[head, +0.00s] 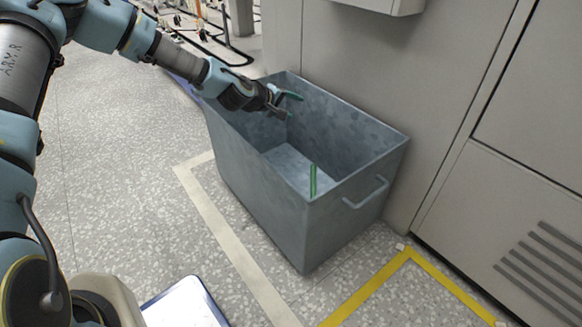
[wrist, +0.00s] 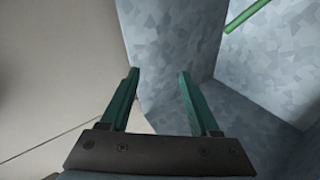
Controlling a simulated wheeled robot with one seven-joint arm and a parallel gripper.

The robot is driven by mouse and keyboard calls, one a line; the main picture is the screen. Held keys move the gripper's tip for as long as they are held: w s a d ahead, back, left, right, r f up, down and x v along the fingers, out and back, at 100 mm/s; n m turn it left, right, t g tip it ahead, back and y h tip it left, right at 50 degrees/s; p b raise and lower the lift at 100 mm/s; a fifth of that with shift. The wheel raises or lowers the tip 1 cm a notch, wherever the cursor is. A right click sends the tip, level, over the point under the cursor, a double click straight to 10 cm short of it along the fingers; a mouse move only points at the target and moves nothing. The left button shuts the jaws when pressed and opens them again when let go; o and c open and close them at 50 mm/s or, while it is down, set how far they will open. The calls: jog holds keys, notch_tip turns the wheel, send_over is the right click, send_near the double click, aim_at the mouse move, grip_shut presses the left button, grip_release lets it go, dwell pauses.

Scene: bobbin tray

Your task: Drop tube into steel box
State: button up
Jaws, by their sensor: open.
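The steel box (head: 256,206) is a deep grey open-topped bin standing on the floor. A green tube (head: 313,181) shows inside it in the head view, upright-looking near the front right wall. In the wrist view the green tube (wrist: 246,15) lies at the upper right against the box's grey surface (wrist: 245,65). My gripper (head: 289,104) is over the back left part of the box opening, apart from the tube. In the wrist view its two green fingers (wrist: 158,85) are spread with nothing between them. The tube's lower end is hidden in the head view.
A grey cabinet (head: 480,130) and wall panel stand close behind and right of the box. A handle (head: 366,192) sticks out from the box's right side. Yellow tape (head: 375,280) marks the floor in front. Open floor (head: 110,150) lies to the left.

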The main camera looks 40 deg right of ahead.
jog(key=p+v, duration=0.3)
jog(key=v, duration=0.7)
jog(key=shift+a+r, duration=0.25)
jog(key=shift+a, duration=0.05)
jog(key=shift+s, duration=0.1)
